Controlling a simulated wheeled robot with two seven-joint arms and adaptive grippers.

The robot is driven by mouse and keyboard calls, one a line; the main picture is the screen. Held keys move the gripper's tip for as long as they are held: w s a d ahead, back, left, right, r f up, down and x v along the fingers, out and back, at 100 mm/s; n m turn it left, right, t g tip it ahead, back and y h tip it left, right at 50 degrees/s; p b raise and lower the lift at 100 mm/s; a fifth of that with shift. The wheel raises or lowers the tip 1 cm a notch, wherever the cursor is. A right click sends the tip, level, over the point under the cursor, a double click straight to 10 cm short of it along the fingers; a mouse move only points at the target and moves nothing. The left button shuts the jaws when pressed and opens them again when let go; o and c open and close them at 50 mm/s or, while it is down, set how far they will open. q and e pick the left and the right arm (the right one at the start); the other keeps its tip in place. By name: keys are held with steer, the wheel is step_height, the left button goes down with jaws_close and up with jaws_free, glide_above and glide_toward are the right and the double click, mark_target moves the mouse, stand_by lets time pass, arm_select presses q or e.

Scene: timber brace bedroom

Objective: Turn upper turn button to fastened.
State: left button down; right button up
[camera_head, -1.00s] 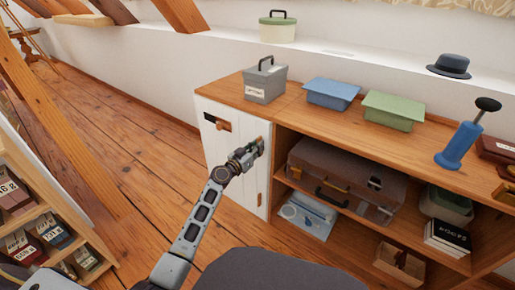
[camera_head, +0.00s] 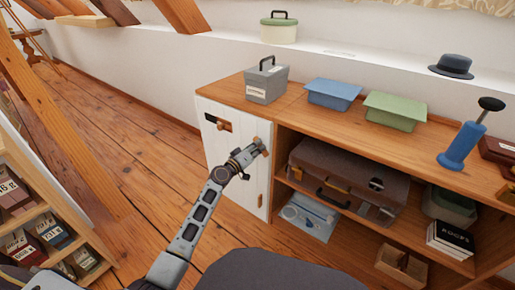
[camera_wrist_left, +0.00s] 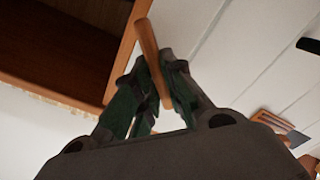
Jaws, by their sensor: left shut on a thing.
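The upper turn button (camera_head: 264,146) is a small wooden bar at the upper right edge of the white cabinet door (camera_head: 236,176). My left gripper (camera_head: 256,151) is at it, shut on the bar. In the left wrist view the button (camera_wrist_left: 149,48) sits between the two fingers of my left gripper (camera_wrist_left: 153,88), its far end sticking out beyond them near the door's edge. The fingers hide part of it, so its exact angle to the door edge is hard to tell. The door looks closed. My right gripper is not in view.
A dark slot with a wooden piece (camera_head: 224,126) is at the door's upper left. Open shelves to the right hold a brown case (camera_head: 345,178). A grey box (camera_head: 266,84) stands on the cabinet top (camera_head: 230,88). Floor (camera_head: 130,150) left of the cabinet is clear.

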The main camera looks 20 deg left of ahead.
arm_select(q)
steer(key=shift+a+f+n+p, duration=0.1)
steer(key=shift+n+p, duration=0.1)
steer(key=shift+n, duration=1.3)
steer(key=shift+f+n+p, duration=0.15)
steer(key=shift+n+p, duration=0.1)
steer(key=shift+n, duration=1.25)
steer(key=shift+a+f+n+p, duration=0.1)
steer(key=shift+n+p, duration=0.1)
steer(key=shift+n, duration=1.3)
steer(key=c, duration=1.5)
jaws_free()
steer(key=v, duration=1.2)
